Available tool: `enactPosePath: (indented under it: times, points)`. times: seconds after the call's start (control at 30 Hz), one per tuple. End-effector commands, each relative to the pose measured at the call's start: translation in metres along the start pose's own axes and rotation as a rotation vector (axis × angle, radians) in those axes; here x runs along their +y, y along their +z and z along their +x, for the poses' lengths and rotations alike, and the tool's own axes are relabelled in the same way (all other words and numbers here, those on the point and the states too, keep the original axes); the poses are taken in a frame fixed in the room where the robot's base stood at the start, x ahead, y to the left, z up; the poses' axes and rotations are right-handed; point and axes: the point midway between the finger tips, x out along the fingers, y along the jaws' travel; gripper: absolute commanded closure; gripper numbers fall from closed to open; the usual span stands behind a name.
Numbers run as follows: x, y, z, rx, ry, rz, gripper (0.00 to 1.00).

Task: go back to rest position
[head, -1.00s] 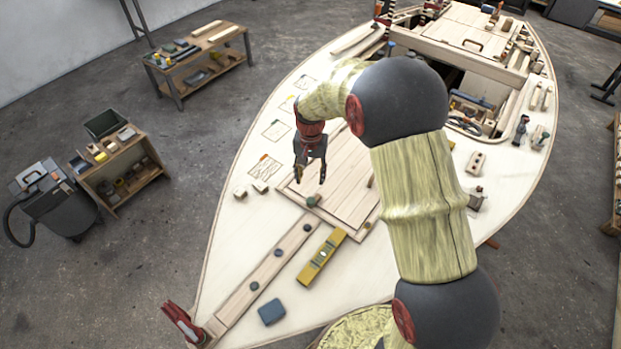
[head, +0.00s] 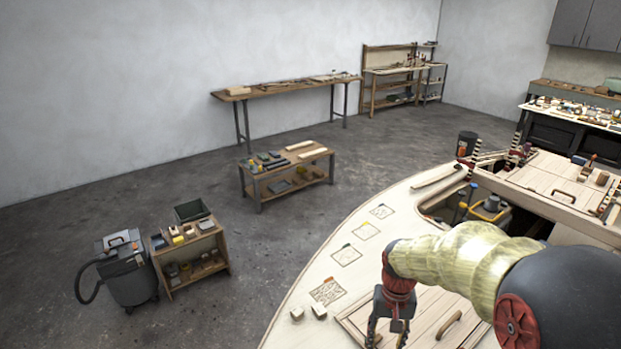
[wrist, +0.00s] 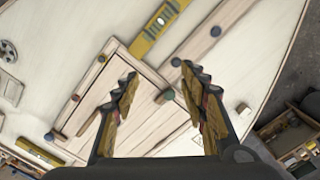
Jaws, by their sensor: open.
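My gripper (head: 386,335) is at the bottom of the head view, above the pale plywood deck (head: 318,268) of the hull, and its tips are near or past the frame's lower edge. In the wrist view my gripper (wrist: 162,100) is open, with nothing between its two fingers. Below it lie a wooden hatch panel (wrist: 150,122) and a yellow level (wrist: 160,28). The hatch panel also shows in the head view (head: 428,312), partly hidden by my arm.
Two small pale blocks (head: 297,313) and several marked squares (head: 327,291) lie on the deck. A grey shop vacuum (head: 128,268) and a small shelf cart (head: 190,252) stand at left. A low bench (head: 287,176) stands behind. The floor between is clear.

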Motion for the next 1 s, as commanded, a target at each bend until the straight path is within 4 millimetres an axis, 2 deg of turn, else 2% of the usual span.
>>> enactPosePath:
  times: [0.1,0.3,0.5,0.6,0.77,0.9,1.0]
  points:
    - [0.006,0.033,-0.032,0.05,-0.007,-0.054,0.57]
    - [0.016,0.094,-0.077,0.155,-0.016,-0.132,0.57]
    - [0.025,0.148,-0.107,0.29,-0.025,-0.169,0.57]
    - [0.029,0.169,-0.118,0.367,-0.031,-0.17,0.57]
    - [0.032,0.187,-0.138,0.48,-0.041,-0.168,0.57]
    - [0.032,0.191,-0.155,0.544,-0.046,-0.166,0.57]
    - [0.032,0.192,-0.157,0.554,-0.047,-0.166,0.57]
